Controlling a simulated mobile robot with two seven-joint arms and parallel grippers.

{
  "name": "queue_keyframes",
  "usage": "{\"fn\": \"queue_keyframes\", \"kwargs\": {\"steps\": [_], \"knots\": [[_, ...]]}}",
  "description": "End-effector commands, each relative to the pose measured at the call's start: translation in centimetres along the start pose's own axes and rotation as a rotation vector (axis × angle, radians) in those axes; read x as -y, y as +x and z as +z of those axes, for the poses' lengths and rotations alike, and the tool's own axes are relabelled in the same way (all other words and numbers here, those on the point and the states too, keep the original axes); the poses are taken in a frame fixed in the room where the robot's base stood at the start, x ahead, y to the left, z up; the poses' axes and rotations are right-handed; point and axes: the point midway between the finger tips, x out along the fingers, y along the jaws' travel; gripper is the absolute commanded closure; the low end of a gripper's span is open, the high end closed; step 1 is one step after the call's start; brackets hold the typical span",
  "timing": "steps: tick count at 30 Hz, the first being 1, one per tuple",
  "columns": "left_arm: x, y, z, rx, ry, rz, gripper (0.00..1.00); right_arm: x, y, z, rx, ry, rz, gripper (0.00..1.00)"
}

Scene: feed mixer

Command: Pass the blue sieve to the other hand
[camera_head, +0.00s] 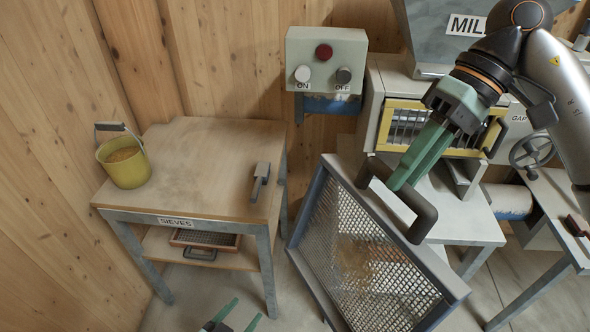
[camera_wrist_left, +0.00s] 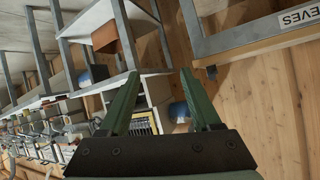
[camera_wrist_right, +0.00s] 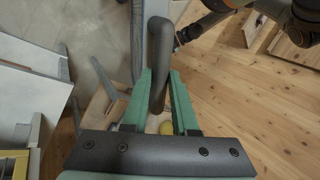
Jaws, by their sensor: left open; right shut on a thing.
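The blue sieve (camera_head: 447,272) has a blue-grey square frame, wire mesh and a dark bar handle (camera_head: 424,226). It hangs tilted in the middle of the head view. My right gripper (camera_head: 392,184) is shut on that handle from above. In the right wrist view the dark handle (camera_wrist_right: 160,45) stands between the green fingers (camera_wrist_right: 163,78). My left gripper (camera_head: 240,315) is open and empty at the bottom edge of the head view, left of the sieve and apart from it. Its spread fingers (camera_wrist_left: 157,75) fill the left wrist view, with nothing between them.
A wooden table labelled SIEVES (camera_head: 225,165) stands left, with a yellow bucket (camera_head: 126,165) and a dark-handled tool (camera_head: 260,180) on top. A brown-framed sieve (camera_head: 203,240) lies on its lower shelf. Behind are a control box (camera_head: 325,60) and the mill (camera_head: 440,35).

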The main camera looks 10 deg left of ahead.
Motion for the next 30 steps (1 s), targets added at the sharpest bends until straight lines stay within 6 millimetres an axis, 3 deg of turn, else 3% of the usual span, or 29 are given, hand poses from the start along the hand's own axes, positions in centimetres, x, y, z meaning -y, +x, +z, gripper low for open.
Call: {"fn": "queue_keyframes", "kwargs": {"steps": [3, 8, 15, 18, 21, 24, 30], "knots": [[2.5, 1.8, -6.7, -0.207, 0.239, -0.052, 0.36, 0.1, -0.1, 0.0, -0.002, -0.001, -0.002, 1.0], [4.6, 2.2, -16.1, -0.498, 0.601, -0.15, 0.36, 0.1, -0.1, 0.0, -0.002, -0.001, -0.002, 1.0], [4.4, -1.2, -29.6, -0.978, 1.244, -0.371, 0.36, 0.1, -0.1, 0.0, -0.002, -0.001, -0.002, 1.0], [3.3, -3.3, -33.5, -1.172, 1.528, -0.482, 0.36, 0.1, -0.1, 0.0, -0.002, -0.001, -0.002, 1.0], [2.1, -5.4, -35.9, -1.354, 1.81, -0.595, 0.36, 0.1, -0.1, 0.0, -0.002, -0.001, -0.002, 1.0], [1.1, -6.9, -37.1, -1.513, 2.068, -0.696, 0.36, 0.1, -0.1, 0.0, -0.002, -0.001, -0.002, 1.0], [0.7, -8.2, -37.3, -1.728, 2.447, -0.824, 0.36, 0.1, -0.1, 0.0, -0.002, -0.001, -0.002, 1.0]]}}
